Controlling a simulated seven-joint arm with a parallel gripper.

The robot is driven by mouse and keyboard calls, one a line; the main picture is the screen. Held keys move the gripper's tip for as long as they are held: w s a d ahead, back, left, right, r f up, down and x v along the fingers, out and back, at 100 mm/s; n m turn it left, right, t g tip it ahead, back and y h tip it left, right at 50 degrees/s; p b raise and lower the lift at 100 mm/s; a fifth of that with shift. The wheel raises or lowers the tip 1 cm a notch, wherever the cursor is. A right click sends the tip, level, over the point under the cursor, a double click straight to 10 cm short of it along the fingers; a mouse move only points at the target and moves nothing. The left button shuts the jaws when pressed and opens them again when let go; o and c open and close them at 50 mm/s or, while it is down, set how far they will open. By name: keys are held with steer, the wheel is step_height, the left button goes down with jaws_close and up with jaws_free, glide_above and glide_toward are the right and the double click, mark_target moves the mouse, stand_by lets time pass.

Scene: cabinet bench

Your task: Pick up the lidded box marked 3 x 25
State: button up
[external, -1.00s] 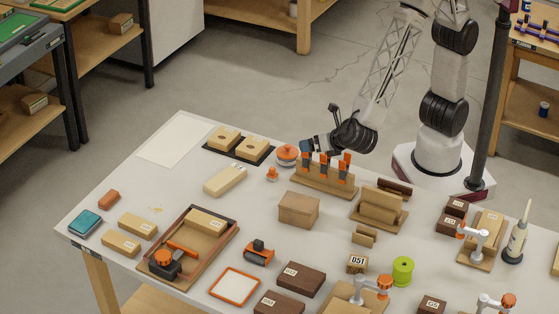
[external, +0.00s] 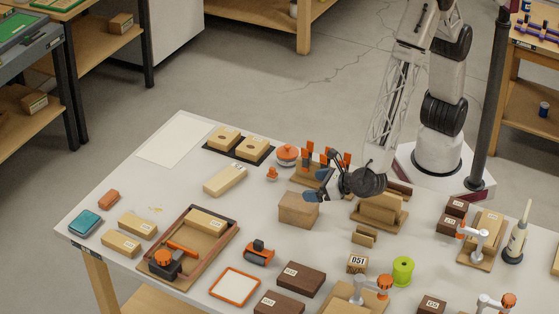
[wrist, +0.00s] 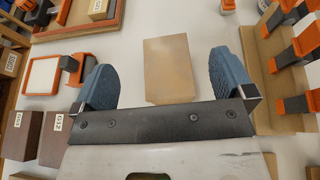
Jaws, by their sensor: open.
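I cannot read a 3 x 25 marking on any box. A plain tan box (external: 298,211) stands mid-table; no label shows on its visible faces, and I cannot tell whether it has a lid. It also shows in the wrist view (wrist: 172,68), between and beyond my two blue fingers. My gripper (external: 318,186) is open and empty, close above the back right of this box. In the wrist view the fingers (wrist: 164,76) are spread wider than the box, and clear table shows on both sides of it.
A wooden rack with orange-handled tools (external: 312,175) stands close behind the box. A wooden stand (external: 379,207) is to its right. Dark labelled boxes (external: 301,279), an orange-framed tile (external: 234,286) and an orange-and-black tool (external: 259,252) lie in front. Open table lies left of the box.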

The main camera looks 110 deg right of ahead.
mark_target(310, 205)
steer(key=shift+f, duration=1.7)
steer(key=shift+f, duration=0.8)
steer(key=shift+w+d+f, duration=0.3)
steer(key=shift+f, duration=0.35)
steer(key=shift+w+d+f, duration=0.25)
steer(key=shift+w+f, duration=0.05)
steer(key=shift+f, duration=0.35)
steer(key=shift+w+d+f, duration=0.2)
steer(key=shift+w+d, duration=0.15)
steer(key=shift+w, duration=0.1)
steer(key=shift+c, duration=0.5)
steer(key=c, duration=1)
